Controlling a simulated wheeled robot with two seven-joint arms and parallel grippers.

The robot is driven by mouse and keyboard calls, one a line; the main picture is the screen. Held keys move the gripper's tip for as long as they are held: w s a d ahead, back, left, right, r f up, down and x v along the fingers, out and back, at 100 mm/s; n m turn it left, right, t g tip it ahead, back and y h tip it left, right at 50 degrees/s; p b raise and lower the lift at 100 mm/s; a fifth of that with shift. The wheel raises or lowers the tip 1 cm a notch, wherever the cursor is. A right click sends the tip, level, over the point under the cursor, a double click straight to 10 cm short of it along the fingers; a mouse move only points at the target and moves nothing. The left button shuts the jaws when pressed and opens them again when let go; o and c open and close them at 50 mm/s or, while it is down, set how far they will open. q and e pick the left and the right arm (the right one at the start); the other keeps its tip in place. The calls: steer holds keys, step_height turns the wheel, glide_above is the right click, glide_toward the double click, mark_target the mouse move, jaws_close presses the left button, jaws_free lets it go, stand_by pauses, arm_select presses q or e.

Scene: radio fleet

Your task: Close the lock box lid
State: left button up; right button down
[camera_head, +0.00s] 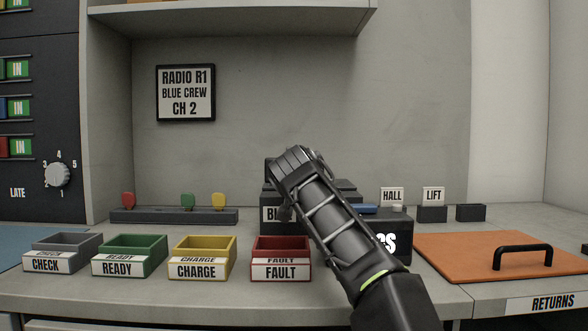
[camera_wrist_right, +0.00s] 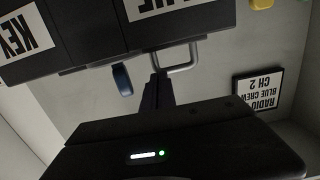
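A black box with a white label starting "BL" (camera_head: 267,197) stands at the back middle, largely hidden behind my right arm; I take it as the lock box. The right wrist view, upside down, shows its "BLUE" label and dark face (camera_wrist_right: 205,20). A pale metal loop handle (camera_wrist_right: 185,66) shows at its edge. My right gripper (camera_head: 291,160) is in front of the box, high up. In the wrist view its dark finger (camera_wrist_right: 157,90) points at the handle; contact and opening cannot be told. Whether the lid is open is hidden. My left gripper is out of view.
A black box with a partly hidden label (camera_head: 397,246) is beside it at right. Grey, green (camera_head: 135,245), yellow and red (camera_head: 282,247) bins line the front. An orange board with a black handle (camera_head: 450,258) lies right. A shelf (camera_head: 240,20) overhangs.

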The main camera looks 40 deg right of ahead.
steer(key=shift+w+f, duration=0.15)
steer(key=shift+f, duration=0.4)
steer(key=shift+s+a+f+b, duration=0.1)
steer(key=shift+s+a+b, duration=0.15)
steer(key=shift+b, duration=0.1)
steer(key=r+b+v, duration=0.1)
steer(key=v, duration=0.6)
steer(key=shift+s+b, duration=0.2)
steer(key=shift+b, duration=0.15)
steer(key=shift+r, duration=0.15)
